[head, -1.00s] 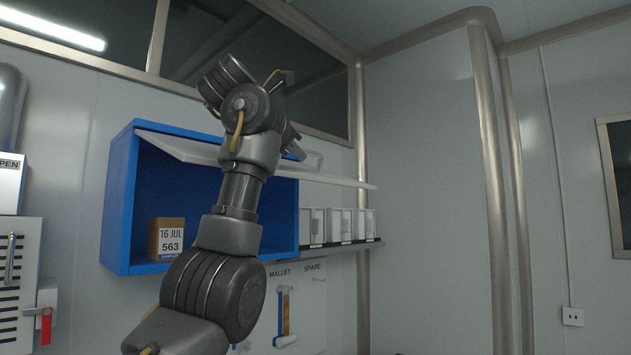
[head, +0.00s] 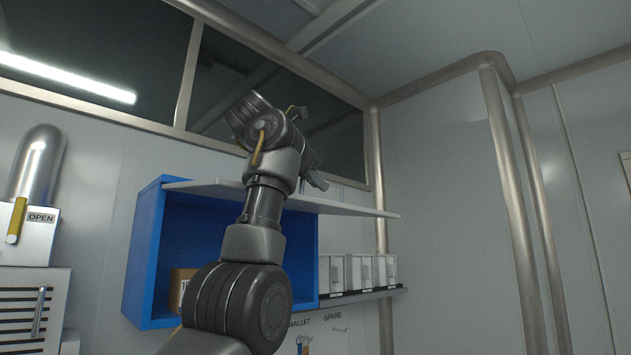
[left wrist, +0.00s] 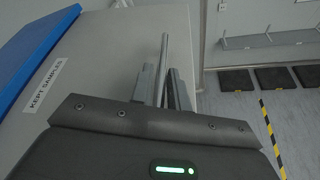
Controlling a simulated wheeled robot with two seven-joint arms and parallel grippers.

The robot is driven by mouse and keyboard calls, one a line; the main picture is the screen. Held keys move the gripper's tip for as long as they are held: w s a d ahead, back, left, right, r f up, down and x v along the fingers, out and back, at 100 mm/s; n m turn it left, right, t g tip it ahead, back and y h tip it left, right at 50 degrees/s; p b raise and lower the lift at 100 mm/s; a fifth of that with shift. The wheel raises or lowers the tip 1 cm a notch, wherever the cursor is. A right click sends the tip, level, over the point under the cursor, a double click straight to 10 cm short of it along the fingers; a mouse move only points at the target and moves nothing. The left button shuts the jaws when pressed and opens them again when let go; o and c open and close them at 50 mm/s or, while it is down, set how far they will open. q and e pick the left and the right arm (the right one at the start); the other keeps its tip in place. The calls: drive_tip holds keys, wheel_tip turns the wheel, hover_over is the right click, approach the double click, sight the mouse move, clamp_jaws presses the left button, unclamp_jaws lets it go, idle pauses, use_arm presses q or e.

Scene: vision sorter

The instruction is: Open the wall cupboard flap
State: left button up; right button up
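The blue wall cupboard (head: 148,255) hangs on the back wall with its front open. Its pale flap (head: 358,208) is swung up and sticks out about level above the opening. In the left wrist view the flap (left wrist: 100,65) bears a "KEPT SAMPLES" label (left wrist: 48,85). My left gripper (head: 316,179) is at the flap's outer side, above it. In the left wrist view its two fingers (left wrist: 166,80) close on either side of the flap's bar handle (left wrist: 165,48). My right gripper is not in view.
A brown box (head: 180,285) stands inside the cupboard, partly hidden by my arm. White bins (head: 358,272) stand on a shelf (head: 365,294) right of the cupboard. A cabinet marked "OPEN" (head: 25,240) is at the left. The wall at the right is bare.

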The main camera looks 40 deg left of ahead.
use_arm(q)
drive_tip(key=shift+o, duration=1.4)
drive_tip(key=shift+s, duration=0.1)
drive_tip(key=shift+s+b, duration=0.3)
drive_tip(key=b+v, duration=0.3)
drive_tip(key=v, duration=0.7)
drive_tip(key=shift+r, duration=0.15)
